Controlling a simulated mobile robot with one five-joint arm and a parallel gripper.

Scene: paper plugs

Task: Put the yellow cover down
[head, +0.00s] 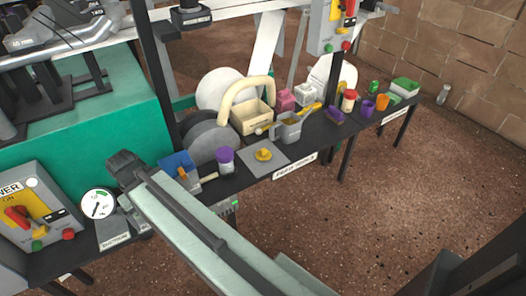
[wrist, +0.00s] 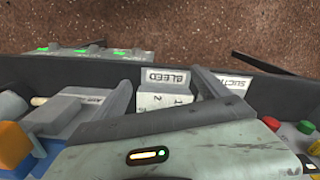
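A small yellow round piece with a raised middle (head: 264,154), which looks like the yellow cover, rests on a grey square plate (head: 278,162) on the bench. My gripper (head: 125,165) is at the far end of my arm, well left of that piece, over the bench between the gauge and the blue bin. In the wrist view its two dark fingers (wrist: 163,82) stand wide apart. I see no yellow cover between the fingers. My arm hides part of the bench.
A round gauge (head: 97,204) and a power box (head: 36,215) stand at left. A blue bin (head: 178,165) and a purple-lidded jar (head: 225,160) stand right of my gripper. Cups and boxes crowd the bench further right. The floor in front (head: 380,220) is clear.

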